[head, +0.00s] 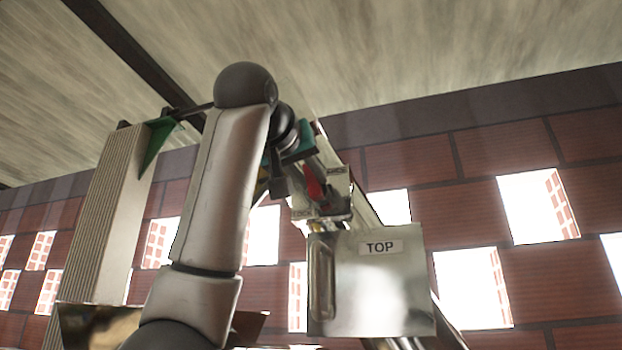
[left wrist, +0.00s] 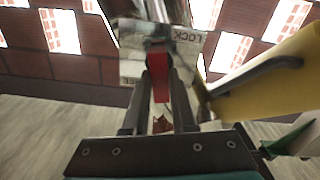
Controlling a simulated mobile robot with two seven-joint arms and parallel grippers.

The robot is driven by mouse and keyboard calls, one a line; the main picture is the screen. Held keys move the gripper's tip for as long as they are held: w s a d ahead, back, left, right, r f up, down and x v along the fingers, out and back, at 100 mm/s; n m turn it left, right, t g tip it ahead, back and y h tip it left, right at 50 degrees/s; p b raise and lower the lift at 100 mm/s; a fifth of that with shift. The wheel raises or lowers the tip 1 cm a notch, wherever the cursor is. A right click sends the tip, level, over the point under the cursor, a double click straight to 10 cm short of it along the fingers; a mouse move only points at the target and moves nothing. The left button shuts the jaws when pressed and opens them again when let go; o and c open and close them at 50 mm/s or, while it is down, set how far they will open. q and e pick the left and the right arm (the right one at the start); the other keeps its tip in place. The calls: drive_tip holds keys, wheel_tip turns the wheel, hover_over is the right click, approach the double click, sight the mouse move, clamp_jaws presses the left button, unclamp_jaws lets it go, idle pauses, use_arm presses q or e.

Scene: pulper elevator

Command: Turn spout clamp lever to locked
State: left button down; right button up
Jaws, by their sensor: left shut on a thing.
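The red clamp lever (head: 313,186) shows in the head view on the metal spout, beside a plate marked LOCK (head: 303,213). In the left wrist view the red lever (left wrist: 160,82) stands between the two dark fingers of my left gripper (left wrist: 158,88), which is shut on it. The LOCK plate (left wrist: 188,37) is just beyond the fingertips there. In the head view my left gripper (head: 284,181) is partly hidden by my arm. My right gripper is in neither view.
A metal box labelled TOP (head: 370,296) is below right of the lever. A ribbed beige column (head: 106,215) with a green piece on top stands left of my arm. A yellow body (left wrist: 268,78) is close on the right in the wrist view.

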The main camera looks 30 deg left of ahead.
use_arm(q)
drive_tip(key=n, duration=0.1)
drive_tip(key=n+b, duration=0.1)
drive_tip(key=n, duration=0.1)
drive_tip(key=shift+a+f+n, duration=0.15)
drive_tip(key=shift+n, duration=0.15)
drive_tip(key=n, duration=0.1)
drive_tip(key=n+b, duration=0.1)
drive_tip(key=n, duration=0.1)
drive_tip(key=shift+s+a+f+n, duration=0.1)
drive_tip(key=shift+a+n, duration=0.1)
drive_tip(key=shift+n, duration=0.1)
drive_tip(key=shift+a+f+n+b, duration=0.1)
drive_tip(key=shift+f+n, duration=0.05)
drive_tip(key=shift+n, duration=1.2)
drive_tip(key=shift+a+f+n+b, duration=0.1)
drive_tip(key=shift+f+n, duration=0.05)
drive_tip(key=shift+n, duration=1.15)
drive_tip(key=shift+f+n+b, duration=0.1)
drive_tip(key=shift+f+n, duration=0.05)
drive_tip(key=shift+n, duration=1.2)
drive_tip(key=c, duration=0.7)
unclamp_jaws()
drive_tip(key=shift+s, duration=0.1)
